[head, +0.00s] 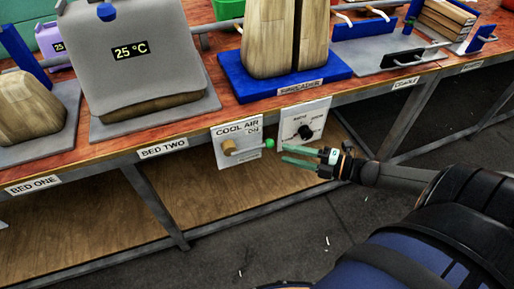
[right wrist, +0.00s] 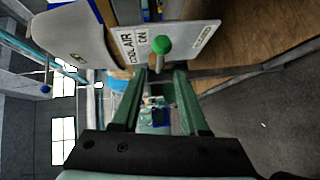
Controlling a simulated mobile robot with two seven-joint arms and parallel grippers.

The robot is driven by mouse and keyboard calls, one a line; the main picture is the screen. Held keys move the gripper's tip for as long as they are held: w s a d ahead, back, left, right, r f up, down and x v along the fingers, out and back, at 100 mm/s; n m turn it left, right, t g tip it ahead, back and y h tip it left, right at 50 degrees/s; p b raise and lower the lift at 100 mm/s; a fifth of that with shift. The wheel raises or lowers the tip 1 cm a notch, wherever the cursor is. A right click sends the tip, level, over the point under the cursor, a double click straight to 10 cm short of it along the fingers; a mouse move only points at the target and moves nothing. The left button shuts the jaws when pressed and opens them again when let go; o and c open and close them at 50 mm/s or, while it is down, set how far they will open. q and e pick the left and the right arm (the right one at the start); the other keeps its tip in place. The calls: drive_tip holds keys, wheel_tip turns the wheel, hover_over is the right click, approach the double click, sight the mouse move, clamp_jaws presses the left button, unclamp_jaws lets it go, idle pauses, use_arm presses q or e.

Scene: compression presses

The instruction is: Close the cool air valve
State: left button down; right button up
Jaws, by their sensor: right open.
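The cool air panel (head: 249,158) is a white plate marked COOL AIR and ON, on the bench's front edge. A round tan valve body (head: 229,147) sits on it. A green ball handle (head: 269,143) stands at the panel's right edge; it also shows in the right wrist view (right wrist: 161,44). My right gripper (head: 284,154) has green fingers pointing left, just right of the ball. In the right wrist view the open fingers (right wrist: 160,73) are empty, and the ball lies just past their tips, roughly between them. I cannot tell whether they touch it. My left gripper is out of view.
The bench edge (head: 120,157) runs behind, with the grey press (head: 135,75) marked 25 °C and a blue-based block stand (head: 285,86) on top. Open floor lies in front.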

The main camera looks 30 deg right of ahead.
sight(258, 147)
drive_tip(key=shift+b+x, duration=1.15)
drive_tip(key=shift+x, duration=4.1)
drive_tip(key=shift+s, duration=0.1)
clamp_jaws()
